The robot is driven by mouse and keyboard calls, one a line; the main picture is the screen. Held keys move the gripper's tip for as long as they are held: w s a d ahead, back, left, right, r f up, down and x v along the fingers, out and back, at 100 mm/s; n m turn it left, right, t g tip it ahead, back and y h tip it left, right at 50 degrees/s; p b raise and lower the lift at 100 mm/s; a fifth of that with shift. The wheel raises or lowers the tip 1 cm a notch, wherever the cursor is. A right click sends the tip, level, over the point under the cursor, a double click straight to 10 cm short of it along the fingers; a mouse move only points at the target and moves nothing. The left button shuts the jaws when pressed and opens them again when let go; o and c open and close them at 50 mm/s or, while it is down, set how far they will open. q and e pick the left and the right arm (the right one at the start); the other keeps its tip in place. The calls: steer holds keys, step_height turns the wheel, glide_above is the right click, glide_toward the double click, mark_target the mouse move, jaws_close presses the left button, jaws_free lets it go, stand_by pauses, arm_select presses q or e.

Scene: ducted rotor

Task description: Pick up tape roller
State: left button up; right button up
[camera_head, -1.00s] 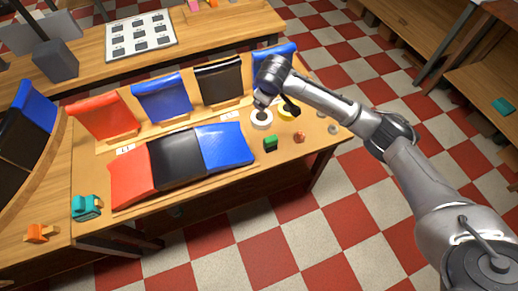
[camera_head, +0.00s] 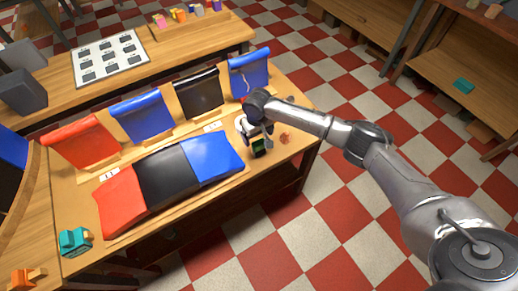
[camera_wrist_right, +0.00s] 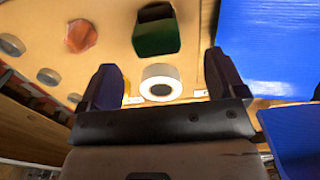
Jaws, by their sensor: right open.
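A white ring-shaped roll with a dark centre (camera_wrist_right: 161,82), which looks like the tape roller, stands on the wooden table. In the head view it is partly hidden by my right gripper (camera_head: 262,128). In the right wrist view my right gripper (camera_wrist_right: 160,62) is open and empty, with its two dark fingers to either side of the roll in the picture. I cannot tell the height between them. A strip of yellow (camera_wrist_right: 126,87) shows beside the left finger. My left gripper is not in view.
A green block (camera_wrist_right: 157,32) and an orange piece (camera_wrist_right: 81,36) lie close by, with several grey rings (camera_wrist_right: 47,76) at the left. Red, black and blue panels (camera_head: 165,172) cover the table middle. A teal item (camera_head: 75,241) stands at its front left.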

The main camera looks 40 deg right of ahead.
mark_target(259, 142)
steer(key=shift+a+f, duration=0.1)
steer(key=shift+f, duration=0.8)
steer(key=f, duration=0.1)
steer(key=f+b, duration=0.1)
steer(key=f, duration=0.1)
steer(key=shift+d+f, duration=0.35)
steer(key=shift+f, duration=0.05)
steer(key=shift+f+b, duration=0.35)
steer(key=shift+f, duration=0.25)
steer(key=shift+c, duration=0.3)
steer(key=c, duration=1)
